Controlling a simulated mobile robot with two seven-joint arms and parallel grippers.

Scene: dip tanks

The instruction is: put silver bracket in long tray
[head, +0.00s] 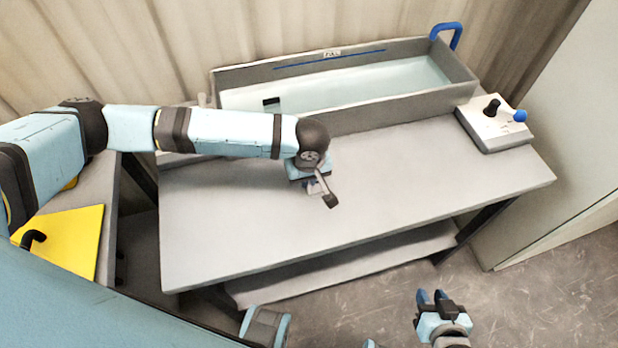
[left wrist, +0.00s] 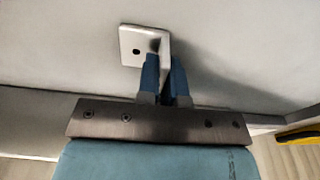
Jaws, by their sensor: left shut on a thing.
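The silver bracket (left wrist: 134,45) is an L-shaped metal piece with a dark hole in its flat plate, seen in the left wrist view. My left gripper (left wrist: 164,75) is shut on it, with the blue fingers either side of its upright part. In the head view my left gripper (head: 316,188) is over the middle of the grey table, and the bracket is mostly hidden there. I cannot tell whether it touches the tabletop. The long tray (head: 350,121) is a grey trough with pale liquid, behind the gripper. My right gripper (head: 432,296) is open and empty, low in front of the table.
A control box (head: 495,128) with black and blue knobs stands at the right. A blue handle (head: 459,34) rises at the tray's right end. A yellow panel (head: 75,240) lies at the left.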

